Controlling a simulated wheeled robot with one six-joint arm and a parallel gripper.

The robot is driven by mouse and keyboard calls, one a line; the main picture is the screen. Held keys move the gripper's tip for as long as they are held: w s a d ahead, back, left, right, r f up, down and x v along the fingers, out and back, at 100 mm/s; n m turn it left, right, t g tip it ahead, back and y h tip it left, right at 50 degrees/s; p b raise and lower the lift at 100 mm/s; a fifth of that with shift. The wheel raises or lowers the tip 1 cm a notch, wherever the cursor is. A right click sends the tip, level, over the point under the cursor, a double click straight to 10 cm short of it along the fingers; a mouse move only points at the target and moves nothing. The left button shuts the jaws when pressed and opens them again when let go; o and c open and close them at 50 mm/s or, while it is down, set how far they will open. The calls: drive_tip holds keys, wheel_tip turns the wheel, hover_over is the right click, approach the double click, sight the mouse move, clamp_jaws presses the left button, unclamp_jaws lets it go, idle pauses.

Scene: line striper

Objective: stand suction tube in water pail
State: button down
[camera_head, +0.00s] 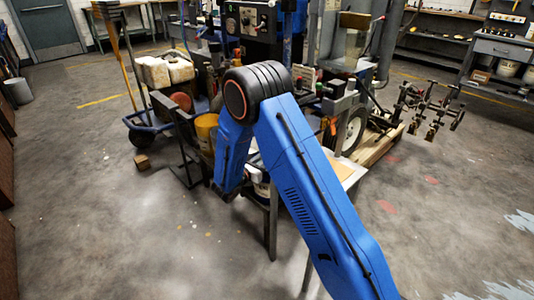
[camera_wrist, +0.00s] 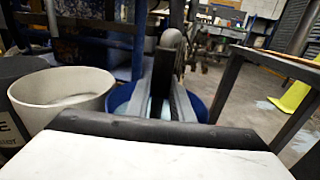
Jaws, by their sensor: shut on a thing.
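My gripper (camera_wrist: 168,92) shows in the wrist view as two grey fingers, shut on a dark upright piece with a rounded grey top, which appears to be the suction tube (camera_wrist: 164,70). The tube's lower end is hidden by the fingers and my wrist. A blue pail (camera_wrist: 121,98) lies behind and around the fingers in the picture; its inside is mostly hidden, and I cannot tell whether the tube is inside it or above it. In the head view my blue arm hides the gripper, the tube and the blue pail.
A whitish bucket (camera_wrist: 62,95) stands left of the blue pail. A dark table frame (camera_wrist: 228,85) rises at the right. In the head view a yellow bucket (camera_head: 207,130) and the striper machine (camera_head: 262,22) stand behind my arm. The floor (camera_head: 110,240) at front left is clear.

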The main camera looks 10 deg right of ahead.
drive_tip(key=shift+f, duration=0.25)
drive_tip(key=c, duration=1.5)
unclamp_jaws()
drive_tip(key=v, duration=1.7)
drive_tip(key=shift+s+a, duration=0.15)
drive_tip(key=shift+a, duration=0.1)
drive_tip(key=shift+a, duration=0.1)
